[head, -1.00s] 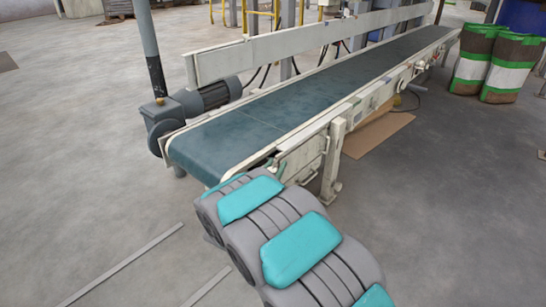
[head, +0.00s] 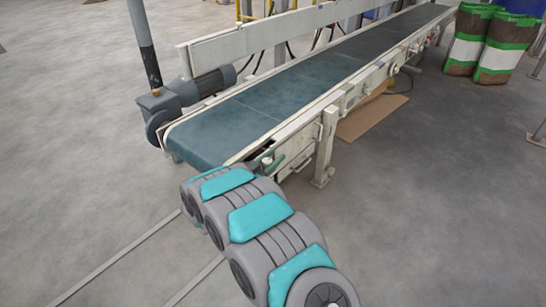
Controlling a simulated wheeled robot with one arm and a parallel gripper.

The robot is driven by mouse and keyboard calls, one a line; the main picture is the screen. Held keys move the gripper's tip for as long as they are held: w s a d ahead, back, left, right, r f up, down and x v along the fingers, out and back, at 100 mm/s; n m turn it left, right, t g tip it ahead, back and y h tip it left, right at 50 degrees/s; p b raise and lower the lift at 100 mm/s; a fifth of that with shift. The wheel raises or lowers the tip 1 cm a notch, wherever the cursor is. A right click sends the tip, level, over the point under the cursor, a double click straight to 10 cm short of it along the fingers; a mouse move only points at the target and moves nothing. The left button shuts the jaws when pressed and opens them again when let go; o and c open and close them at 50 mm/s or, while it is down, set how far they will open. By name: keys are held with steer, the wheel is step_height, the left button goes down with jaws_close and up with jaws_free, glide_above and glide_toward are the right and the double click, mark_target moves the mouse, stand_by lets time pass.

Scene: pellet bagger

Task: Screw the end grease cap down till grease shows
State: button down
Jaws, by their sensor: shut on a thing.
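I cannot make out the end grease cap for certain. A small yellow-brass knob (head: 156,92) sits on top of the grey gearbox (head: 160,105) at the near left end of the conveyor. The near right corner of the conveyor (head: 262,165), with a small dark green part (head: 273,163), is partly covered by my grey and teal arm. My gripper does not show; the arm links hide it or it is out of frame. No grease can be seen.
The conveyor belt (head: 250,108) runs away to the upper right, with a motor (head: 213,82) and a post (head: 146,45) at left. Cardboard (head: 362,118) lies under it. Striped bags (head: 497,48) stand at right. Metal strips (head: 118,258) lie on the open floor.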

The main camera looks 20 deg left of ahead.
mark_target(264, 165)
steer(key=shift+r, duration=0.25)
steer(key=shift+c, duration=2.3)
jaws_free()
steer(key=shift+f, duration=0.15)
steer(key=shift+v, duration=3.85)
